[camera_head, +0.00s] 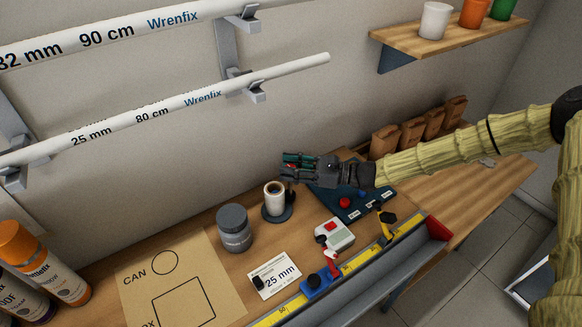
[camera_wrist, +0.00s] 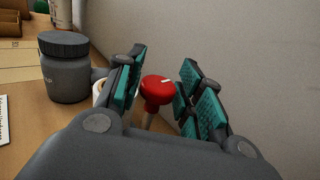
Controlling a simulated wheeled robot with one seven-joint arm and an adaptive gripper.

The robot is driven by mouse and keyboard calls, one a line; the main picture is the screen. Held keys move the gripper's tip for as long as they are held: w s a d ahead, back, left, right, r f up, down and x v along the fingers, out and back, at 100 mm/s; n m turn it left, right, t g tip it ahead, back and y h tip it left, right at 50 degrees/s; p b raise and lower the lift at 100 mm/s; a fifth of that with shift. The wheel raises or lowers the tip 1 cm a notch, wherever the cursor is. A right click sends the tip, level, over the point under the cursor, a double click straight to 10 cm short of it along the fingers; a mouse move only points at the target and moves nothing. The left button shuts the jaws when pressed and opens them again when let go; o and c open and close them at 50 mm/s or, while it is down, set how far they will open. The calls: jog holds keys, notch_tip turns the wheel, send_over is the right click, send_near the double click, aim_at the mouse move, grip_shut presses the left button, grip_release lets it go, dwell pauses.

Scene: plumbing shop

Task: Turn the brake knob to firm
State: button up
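A red knob (camera_wrist: 157,88) with a white mark on its top stands on a pale stem in the wrist view. My gripper (camera_wrist: 160,92) is open, with its teal-padded fingers on either side of the knob and small gaps between. In the head view my gripper (camera_head: 293,164) reaches left above the bench, and a bit of red shows between its fingers. The knob's stem and base are mostly hidden there by the gripper. I cannot read any firm marking.
A white roll on a dark stand (camera_head: 274,199) and a grey jar (camera_head: 234,230) stand left of the gripper. A dark blue panel (camera_head: 353,212) with a red button lies below my wrist. A grey rail (camera_head: 375,275) runs along the front. White pipes (camera_head: 160,116) hang on the wall.

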jog(key=c, duration=0.5)
jog(key=shift+o, duration=0.2)
jog(key=shift+n+g+b, duration=0.3)
jog(key=shift+g+b, duration=0.2)
jog(key=shift+b, duration=0.05)
jog(key=shift+f+g+b, duration=0.15)
jog(key=shift+g+b, duration=0.15)
jog(key=shift+b, duration=0.05)
jog(key=n+g+b, duration=0.1)
jog(key=g+b, duration=0.1)
jog(key=n+g+b, duration=0.2)
jog(key=shift+w+f+g, duration=0.15)
jog(key=shift+g, duration=0.15)
jog(key=n+g+h+b, duration=0.1)
jog(key=n+g+b, duration=0.1)
jog(key=g, duration=0.1)
jog(key=n+g+h+b, duration=0.1)
jog(key=n+g+b, duration=0.1)
jog(key=g, duration=0.1)
jog(key=shift+n+h, duration=0.4)
jog(key=shift+r+n+g+h+b, duration=0.2)
jog(key=shift+n+g+h+b, duration=0.35)
jog(key=shift+n+g+h, duration=0.45)
jog(key=shift+r+n+g+h+b, duration=0.15)
jog(key=shift+n+g+h+b, duration=0.5)
jog(key=shift+g, duration=0.55)
jog(key=shift+n+h, duration=0.25)
jog(key=shift+h, duration=0.1)
jog(key=shift+r, duration=0.1)
